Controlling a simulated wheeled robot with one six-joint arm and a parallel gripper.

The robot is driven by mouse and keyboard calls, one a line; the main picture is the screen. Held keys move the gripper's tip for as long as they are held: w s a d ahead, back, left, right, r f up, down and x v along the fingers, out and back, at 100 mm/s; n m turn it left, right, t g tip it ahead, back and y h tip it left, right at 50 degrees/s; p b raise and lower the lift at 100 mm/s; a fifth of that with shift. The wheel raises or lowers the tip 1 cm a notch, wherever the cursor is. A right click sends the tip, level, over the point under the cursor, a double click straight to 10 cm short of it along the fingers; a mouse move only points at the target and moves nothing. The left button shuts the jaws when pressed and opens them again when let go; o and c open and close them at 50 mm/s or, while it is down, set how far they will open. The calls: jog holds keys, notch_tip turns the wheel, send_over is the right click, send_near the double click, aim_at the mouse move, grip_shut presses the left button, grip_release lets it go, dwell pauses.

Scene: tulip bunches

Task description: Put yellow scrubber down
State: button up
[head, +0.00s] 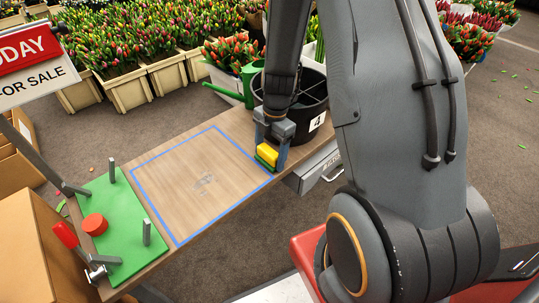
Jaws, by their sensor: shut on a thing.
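The yellow scrubber (266,154) has a yellow body with a green underside. My gripper (270,158) is shut on it, with blue-grey fingers on either side. It is at the right end of the wooden table, by the right corner of the blue square outline (232,137). I cannot tell whether the scrubber's underside touches the table top or is just above it.
A black bucket (311,117) marked 4 stands behind my gripper, with a green watering can (246,84) beside it. A green board (112,232) with metal posts and a red knob lies at the left.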

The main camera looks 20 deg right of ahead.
jog(key=shift+f, duration=0.4)
